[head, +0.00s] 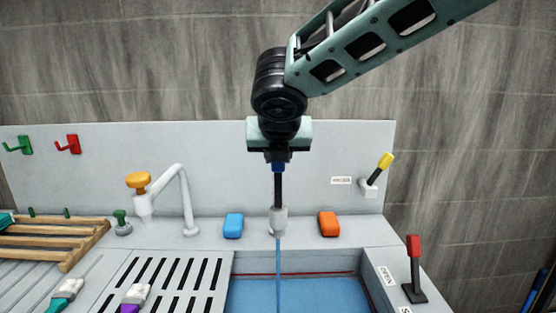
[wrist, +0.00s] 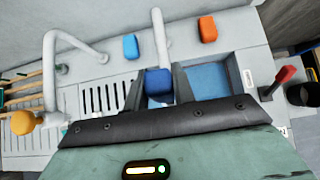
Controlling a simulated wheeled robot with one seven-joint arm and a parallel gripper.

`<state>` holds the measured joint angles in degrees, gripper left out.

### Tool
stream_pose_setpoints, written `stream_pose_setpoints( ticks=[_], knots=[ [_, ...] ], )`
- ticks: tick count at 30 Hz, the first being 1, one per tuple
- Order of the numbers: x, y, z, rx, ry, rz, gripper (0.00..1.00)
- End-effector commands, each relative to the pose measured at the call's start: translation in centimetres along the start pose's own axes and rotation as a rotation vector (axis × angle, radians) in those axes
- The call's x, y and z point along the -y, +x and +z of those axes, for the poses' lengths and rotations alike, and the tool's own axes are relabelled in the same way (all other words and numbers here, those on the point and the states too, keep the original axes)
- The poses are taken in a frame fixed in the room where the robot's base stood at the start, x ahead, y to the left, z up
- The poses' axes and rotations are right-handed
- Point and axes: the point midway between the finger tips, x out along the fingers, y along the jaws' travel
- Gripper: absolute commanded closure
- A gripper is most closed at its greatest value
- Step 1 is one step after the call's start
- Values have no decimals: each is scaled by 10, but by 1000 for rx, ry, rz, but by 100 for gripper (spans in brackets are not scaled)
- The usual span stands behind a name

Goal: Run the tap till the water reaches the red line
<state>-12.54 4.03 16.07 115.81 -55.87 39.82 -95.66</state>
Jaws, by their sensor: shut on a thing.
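My gripper (head: 278,162) is shut on the blue tap knob (head: 278,169), on top of the tap above the basin. The knob also shows in the wrist view (wrist: 158,82), at the edge of my gripper. The tap's pale spout (head: 278,221) points down, and a thin blue stream (head: 278,265) runs from it into the basin. Blue water (head: 325,295) covers the basin floor. The red line (head: 315,273) runs along the basin's back wall, and the water's far edge shows just below it. My gripper hides part of the tap.
A second tap with an orange knob (head: 138,180) stands left, above a slotted drainer (head: 165,285). A blue sponge (head: 233,225) and an orange sponge (head: 328,224) flank the spout. A yellow-handled lever (head: 385,162) and a red-handled lever (head: 414,246) stand right. A wooden rack (head: 50,238) is left.

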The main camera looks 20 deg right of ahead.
Motion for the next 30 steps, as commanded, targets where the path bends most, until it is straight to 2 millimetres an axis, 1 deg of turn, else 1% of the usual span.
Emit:
stream_pose_setpoints(
  ticks=[4,5,6,7,15,19,23,30],
  knots=[
    [0,-1,2,2,1,1,100],
    [0,-1,2,2,1,1,66],
    [0,-1,2,2,2,1,55],
    [0,-1,2,2,2,0,53],
    [0,-1,1,0,1,0,53],
    [0,-10,1,1,2,1,53],
    [0,-32,2,3,2,3,53],
    [-1,-88,2,5,3,5,53]
  ],
)
